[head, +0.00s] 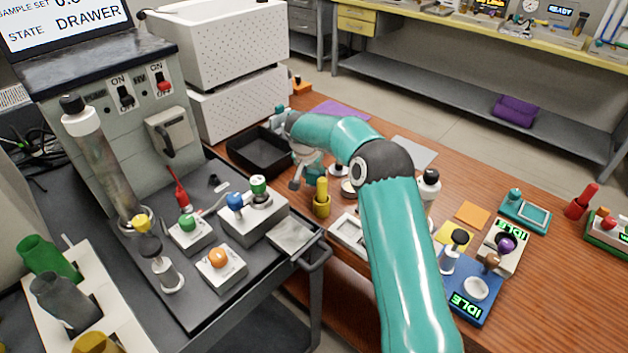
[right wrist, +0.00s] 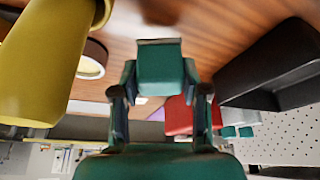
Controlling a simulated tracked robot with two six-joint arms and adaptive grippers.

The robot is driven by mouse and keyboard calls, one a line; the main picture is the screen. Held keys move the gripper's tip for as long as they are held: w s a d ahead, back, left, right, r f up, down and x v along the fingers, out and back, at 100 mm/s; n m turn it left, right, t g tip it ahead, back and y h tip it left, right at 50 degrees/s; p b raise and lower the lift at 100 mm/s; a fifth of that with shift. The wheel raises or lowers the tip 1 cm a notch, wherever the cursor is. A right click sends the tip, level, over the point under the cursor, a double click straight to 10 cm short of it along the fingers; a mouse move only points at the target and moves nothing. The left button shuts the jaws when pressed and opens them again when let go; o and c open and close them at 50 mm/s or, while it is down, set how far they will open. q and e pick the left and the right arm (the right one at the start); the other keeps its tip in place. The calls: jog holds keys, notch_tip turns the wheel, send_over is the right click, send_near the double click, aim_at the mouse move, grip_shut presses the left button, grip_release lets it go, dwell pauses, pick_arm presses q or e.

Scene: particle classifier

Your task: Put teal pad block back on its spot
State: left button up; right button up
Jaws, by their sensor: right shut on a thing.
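My right arm reaches from the bottom over the wooden bench in the head view. My right gripper (head: 305,172) is low beside the black tray, largely hidden by its own arm. In the right wrist view the right gripper (right wrist: 160,78) is shut on the teal pad block (right wrist: 160,64), which sits between the two fingers. Wood shows behind the block; I cannot tell whether the block touches the bench. Its spot cannot be made out for sure. My left gripper is not in view.
The black tray (head: 262,152) stands left of the gripper and shows at right in the right wrist view (right wrist: 275,70). A yellow cylinder (head: 322,198) stands close by. A purple mat (head: 342,110) lies behind. Orange (head: 472,214) and yellow pads lie to the right.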

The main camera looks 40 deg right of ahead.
jog(key=shift+f, duration=1.3)
jog(key=shift+f, duration=0.1)
jog(key=o, duration=1.2)
jog(key=shift+a+r, duration=0.15)
jog(key=shift+r, duration=0.5)
jog(key=v, duration=1.1)
jog(key=shift+b, duration=0.35)
jog(key=shift+s+a+f, duration=0.1)
jog(key=shift+s+f, duration=0.05)
